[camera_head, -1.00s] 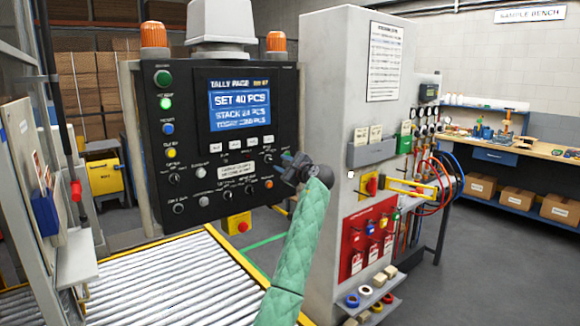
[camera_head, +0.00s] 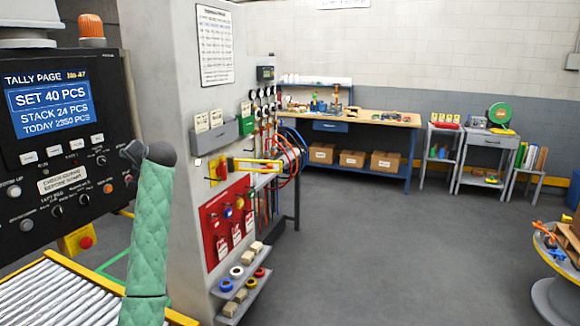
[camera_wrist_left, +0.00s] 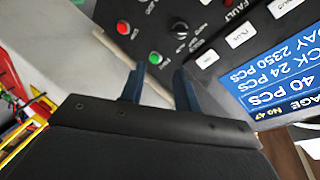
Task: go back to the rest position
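My left arm, in a green quilted sleeve, rises at the lower left of the head view. My right gripper is in neither view.
A roller conveyor (camera_head: 60,300) with yellow rails lies at the lower left. The cabinet carries a red lockout board (camera_head: 228,222) and a small shelf of rings. A workbench (camera_head: 350,118) stands at the back. A round table (camera_head: 545,262) is at the right edge. The grey floor between is clear.

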